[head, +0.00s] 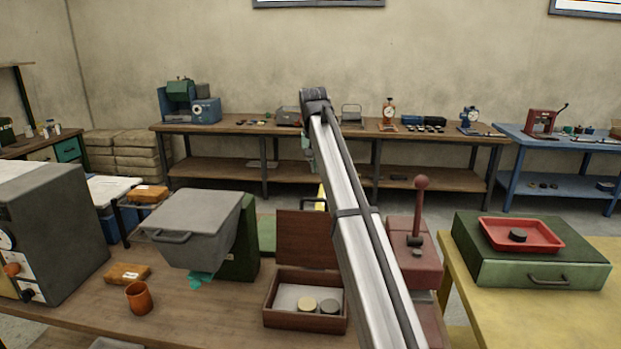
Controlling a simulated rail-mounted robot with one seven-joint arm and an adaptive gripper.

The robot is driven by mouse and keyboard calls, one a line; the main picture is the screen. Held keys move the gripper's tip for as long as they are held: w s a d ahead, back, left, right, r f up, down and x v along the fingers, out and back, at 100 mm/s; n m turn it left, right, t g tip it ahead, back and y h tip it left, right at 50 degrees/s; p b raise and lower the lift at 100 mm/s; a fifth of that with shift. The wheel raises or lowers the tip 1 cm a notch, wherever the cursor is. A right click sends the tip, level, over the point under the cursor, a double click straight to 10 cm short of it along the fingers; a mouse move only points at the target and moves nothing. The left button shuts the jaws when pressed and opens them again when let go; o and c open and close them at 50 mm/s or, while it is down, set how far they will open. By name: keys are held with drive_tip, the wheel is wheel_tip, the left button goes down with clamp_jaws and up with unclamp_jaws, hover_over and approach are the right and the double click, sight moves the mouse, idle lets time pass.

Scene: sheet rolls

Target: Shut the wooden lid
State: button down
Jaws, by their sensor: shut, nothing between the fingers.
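The wooden lid (306,238) stands open, roughly upright, at the back of a small wooden box (304,318) on the brown bench. A dark bracket-like shape (313,201) shows at the lid's top edge; I cannot tell for sure what it is. The box has a pale inside and holds a tan disc (307,305) and a dark grey disc (329,306). My arm runs from the bottom up past the right side of the lid and covers part of that side. My gripper cannot be made out.
A grey hopper with a handle (190,228) stands left of the box, with an orange cup (140,298) nearby. A red lever device (412,255) stands to the right. A green case (530,262) with a red tray (490,237) sits on the yellow table (500,325).

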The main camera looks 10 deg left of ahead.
wheel_tip(320, 180, down, 9)
drive_tip(key=s+p, duration=0.1)
drive_tip(key=p, duration=0.2)
drive_tip(key=shift+s, duration=0.15)
drive_tip(key=shift+d+r, duration=0.1)
drive_tip(key=shift+s, duration=0.1)
idle(0.4)
